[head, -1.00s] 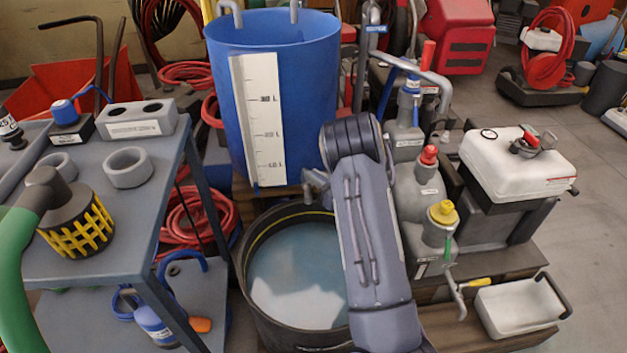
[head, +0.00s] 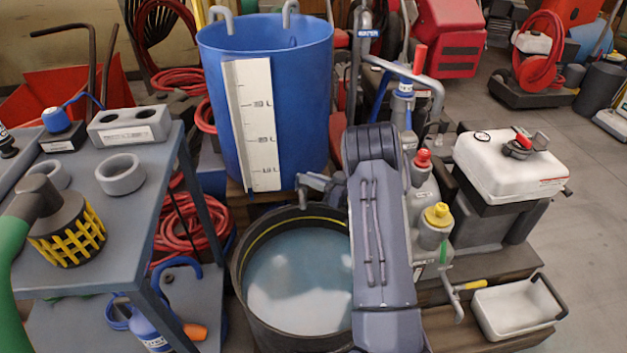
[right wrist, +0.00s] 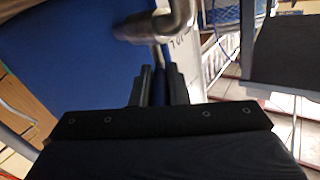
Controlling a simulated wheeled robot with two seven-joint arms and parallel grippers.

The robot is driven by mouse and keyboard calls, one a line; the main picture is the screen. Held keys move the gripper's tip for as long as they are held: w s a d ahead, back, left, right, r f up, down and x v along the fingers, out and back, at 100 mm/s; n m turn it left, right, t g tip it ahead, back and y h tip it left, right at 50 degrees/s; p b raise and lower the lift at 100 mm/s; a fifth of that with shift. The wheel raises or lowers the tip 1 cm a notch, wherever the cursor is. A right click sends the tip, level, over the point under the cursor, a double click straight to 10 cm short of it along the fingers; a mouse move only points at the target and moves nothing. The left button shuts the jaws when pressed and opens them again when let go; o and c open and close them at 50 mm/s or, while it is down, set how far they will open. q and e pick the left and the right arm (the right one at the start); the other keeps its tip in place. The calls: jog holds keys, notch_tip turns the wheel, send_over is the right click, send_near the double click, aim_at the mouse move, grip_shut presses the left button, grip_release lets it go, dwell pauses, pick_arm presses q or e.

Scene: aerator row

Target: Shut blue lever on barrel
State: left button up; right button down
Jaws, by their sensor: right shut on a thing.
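The large blue barrel (head: 300,100) stands upright behind a black tub, with a white litre scale on its side. A grey metal tap (head: 318,185) sticks out low on its front; its bent pipe also shows in the right wrist view (right wrist: 165,22). My right gripper (right wrist: 157,78) is at the tap, just below the pipe, its dark fingers closed on a narrow piece, the blue lever, which the fingers mostly hide. In the head view my right arm covers the gripper and the lever. My left gripper is not in view.
The black tub (head: 243,290) holds water below the tap. A grey cart (head: 150,185) stands at the left with a yellow-caged strainer (head: 68,235). Grey bottles (head: 432,230) stand close to the right of my arm. A white canister (head: 505,170) is further right.

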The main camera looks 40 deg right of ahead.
jog(key=c, duration=1.4)
grip_release()
jog(key=shift+r, duration=0.45)
notch_tip(320, 180, up, 3)
jog(key=shift+s+r+p, duration=0.1)
jog(key=shift+p, duration=0.9)
jog(key=s+a+r+p, duration=0.5)
jog(key=s+a+r, duration=0.3)
jog(key=s, duration=0.2)
jog(key=shift+s+a+r, duration=0.35)
jog(key=shift+a+r, duration=0.05)
